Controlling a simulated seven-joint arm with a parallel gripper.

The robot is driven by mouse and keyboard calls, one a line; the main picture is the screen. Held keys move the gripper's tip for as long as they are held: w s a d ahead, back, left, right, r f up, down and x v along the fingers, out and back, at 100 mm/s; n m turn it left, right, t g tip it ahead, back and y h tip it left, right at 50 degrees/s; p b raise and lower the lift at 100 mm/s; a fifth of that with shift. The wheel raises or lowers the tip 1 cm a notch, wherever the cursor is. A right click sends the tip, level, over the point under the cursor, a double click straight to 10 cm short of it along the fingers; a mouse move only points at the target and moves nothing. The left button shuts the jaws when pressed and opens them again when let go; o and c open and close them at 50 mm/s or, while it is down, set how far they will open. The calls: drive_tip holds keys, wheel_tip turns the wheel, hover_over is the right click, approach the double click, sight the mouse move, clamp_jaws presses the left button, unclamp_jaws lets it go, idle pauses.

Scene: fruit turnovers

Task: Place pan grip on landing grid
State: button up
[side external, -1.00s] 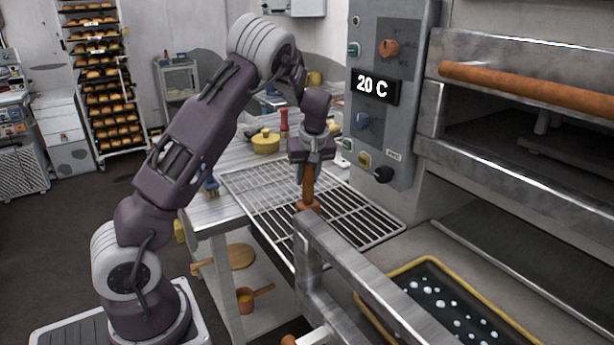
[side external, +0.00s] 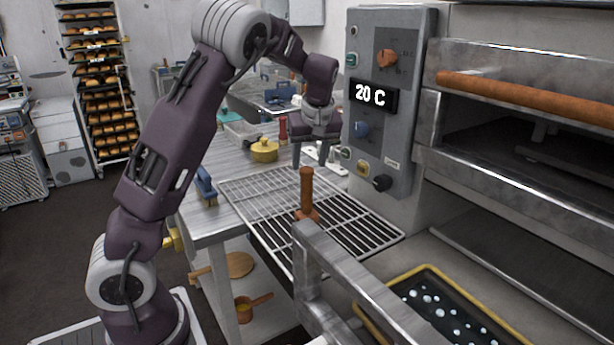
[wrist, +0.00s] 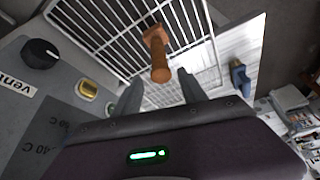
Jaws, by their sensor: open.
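The pan grip (side external: 307,193) is a brown handle with a wider foot. It stands upright on the landing grid (side external: 262,208), a wire rack, close to the metal bar at its near side. My gripper (side external: 312,165) is open and empty, above and apart from the pan grip. In the wrist view the pan grip (wrist: 159,58) shows just beyond and between the open fingers of my gripper (wrist: 166,90), with the grid's wires (wrist: 108,32) behind it.
The oven's control panel (side external: 412,110), with knobs and a 20 C display, stands right of my gripper. A metal bar (side external: 345,270) crosses in front of the grid. A yellow-rimmed tray (side external: 480,310) lies at lower right.

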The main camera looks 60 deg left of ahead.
drive_tip(key=s+d+r+m+t+h, duration=0.15)
drive_tip(key=s+d+r+m, duration=0.25)
drive_tip(key=s+d, duration=0.4)
drive_tip(key=s+d+r+m+t+h, duration=0.1)
drive_tip(key=s+d+r+m+h, duration=0.25)
drive_tip(key=s+d, duration=0.45)
drive_tip(key=s+d+f+m+t, duration=0.1)
drive_tip(key=s+d+f+m, duration=0.1)
drive_tip(key=s+d+m, duration=0.5)
drive_tip(key=s+d, duration=0.1)
drive_tip(key=s, duration=0.3)
drive_tip(key=shift+s+t+y, duration=0.3)
drive_tip(key=shift+s+t, duration=0.05)
